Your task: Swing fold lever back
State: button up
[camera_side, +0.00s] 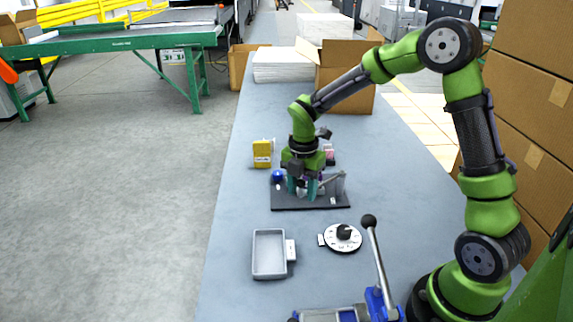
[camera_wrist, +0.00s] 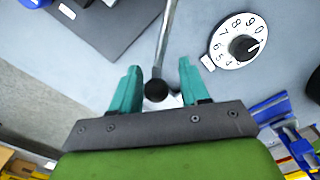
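The fold lever is a thin grey rod (camera_wrist: 166,40) with a black ball knob (camera_wrist: 156,90) at its end. In the wrist view the rod runs up out of the picture and the knob lies between my two teal fingers, with a gap on each side. My gripper (camera_wrist: 160,66) is open around the lever and does not visibly grip it. In the side view my gripper (camera_side: 302,188) points down over a dark base plate (camera_side: 290,206), beside grey linkage bars (camera_side: 331,182). The knob is hidden by my fingers there.
A blue ball (camera_side: 278,176) is at the plate's left. A yellow block (camera_side: 262,154) stands behind it. In front are a grey tray (camera_side: 270,252), a white numbered dial (camera_side: 342,237) and a blue device (camera_side: 378,304) with a tall black-knobbed lever (camera_side: 376,255). The left table edge is clear.

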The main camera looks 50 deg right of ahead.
notch_tip(320, 180, up, 17)
dwell(0.7)
jog(key=shift+f, duration=0.1)
jog(key=s+a+m+t+y, duration=0.1)
jog(key=s+a+m+t, duration=0.2)
jog(key=s+m, duration=0.5)
jog(key=s+a+m+t+y, duration=0.1)
jog(key=s+a+m+t, duration=0.2)
jog(key=s+m, duration=0.6)
jog(key=m+t, duration=0.1)
jog(key=m, duration=0.6)
jog(key=shift+a, duration=0.3)
